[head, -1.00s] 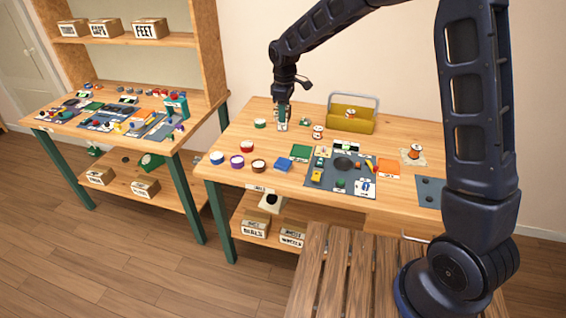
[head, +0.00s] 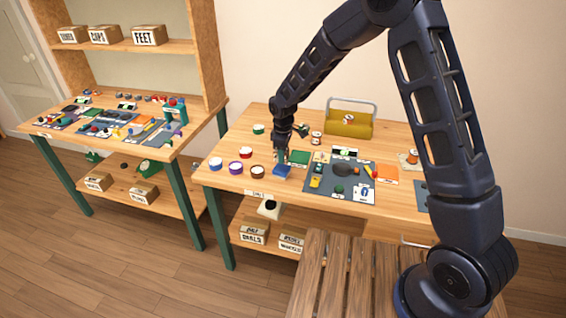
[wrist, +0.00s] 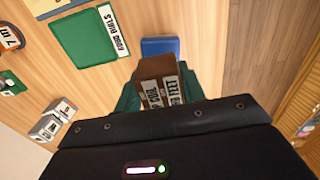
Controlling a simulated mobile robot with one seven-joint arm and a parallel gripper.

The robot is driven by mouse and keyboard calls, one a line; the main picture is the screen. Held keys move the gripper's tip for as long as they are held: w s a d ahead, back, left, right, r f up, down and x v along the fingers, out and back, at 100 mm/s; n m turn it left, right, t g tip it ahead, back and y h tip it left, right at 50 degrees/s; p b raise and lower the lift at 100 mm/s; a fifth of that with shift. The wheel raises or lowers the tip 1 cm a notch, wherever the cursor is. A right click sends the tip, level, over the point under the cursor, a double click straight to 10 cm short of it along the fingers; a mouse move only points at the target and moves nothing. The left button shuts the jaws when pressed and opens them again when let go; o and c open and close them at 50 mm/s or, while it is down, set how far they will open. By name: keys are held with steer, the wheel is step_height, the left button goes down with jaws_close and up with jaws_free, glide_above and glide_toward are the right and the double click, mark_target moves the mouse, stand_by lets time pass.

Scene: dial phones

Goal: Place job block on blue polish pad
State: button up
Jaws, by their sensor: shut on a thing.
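The job block (wrist: 156,68) is a brown block with white lettered labels, seen in the wrist view between my green fingers. My gripper (wrist: 165,84) is shut on it; it also shows in the head view (head: 281,158). The blue polish pad (head: 282,171) lies on the right-hand workbench, just in front of my gripper. It also shows in the wrist view (wrist: 160,46), just beyond the block, which seems to be above the bench and apart from the pad. In the head view the block is too small to make out.
A green pad (head: 299,157) lies right of the blue pad. Several round tins, including a brown-rimmed one (head: 257,171), stand to the left. A grey mat (head: 352,193) with small parts lies to the right. A yellow toolbox (head: 348,125) stands at the back.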

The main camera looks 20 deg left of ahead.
mark_target(283, 168)
steer(key=shift+f, duration=2.1)
steer(key=shift+f, duration=0.15)
steer(key=o, duration=1)
step_height(283, 168, up, 12)
steer(key=shift+r, duration=0.2)
